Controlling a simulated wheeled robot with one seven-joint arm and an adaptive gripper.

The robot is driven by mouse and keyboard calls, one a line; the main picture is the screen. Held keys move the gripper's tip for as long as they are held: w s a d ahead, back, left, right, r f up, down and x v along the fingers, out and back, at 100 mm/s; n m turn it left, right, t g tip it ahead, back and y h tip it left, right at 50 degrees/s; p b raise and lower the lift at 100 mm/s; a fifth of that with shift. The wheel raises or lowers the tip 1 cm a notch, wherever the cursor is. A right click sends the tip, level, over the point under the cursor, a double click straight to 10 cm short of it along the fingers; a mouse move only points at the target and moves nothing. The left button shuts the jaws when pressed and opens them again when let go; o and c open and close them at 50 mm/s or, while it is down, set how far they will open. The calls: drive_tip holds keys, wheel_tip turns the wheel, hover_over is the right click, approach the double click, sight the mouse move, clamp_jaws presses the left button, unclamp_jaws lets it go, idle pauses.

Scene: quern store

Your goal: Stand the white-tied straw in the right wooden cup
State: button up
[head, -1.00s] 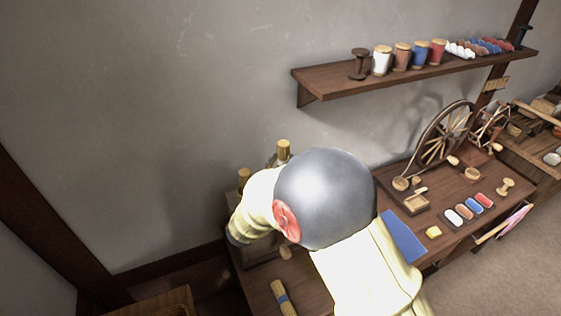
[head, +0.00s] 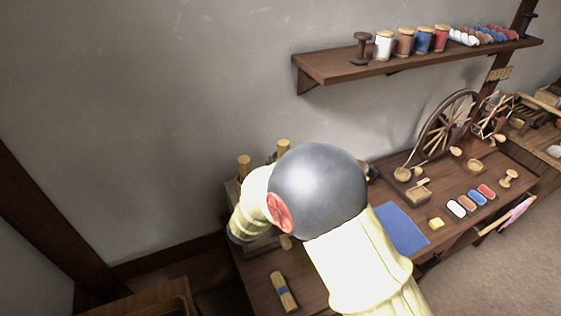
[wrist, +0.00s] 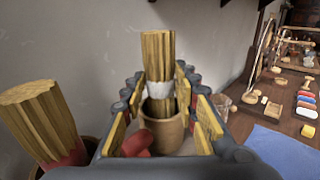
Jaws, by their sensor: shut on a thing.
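The white-tied straw (wrist: 158,55) is an upright bundle with a white band, between the fingers of my gripper (wrist: 163,112) in the wrist view. My gripper is shut on it. The straw's lower end is at the mouth of the right wooden cup (wrist: 163,136) and appears inside it; whether it touches the bottom is hidden. The straw's top also shows in the head view (head: 283,146). My gripper and the cup are hidden behind my arm there.
A red-tied straw (wrist: 42,115) stands tilted in another cup at the left. A blue-tied straw (head: 284,292) lies on the table. A blue cloth (head: 402,230), a tray (head: 418,195) and a spinning wheel (head: 445,128) are to the right. A shelf (head: 330,68) hangs above.

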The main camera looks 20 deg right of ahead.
drive_tip(key=o, duration=1.3)
drive_tip(key=v, duration=1.2)
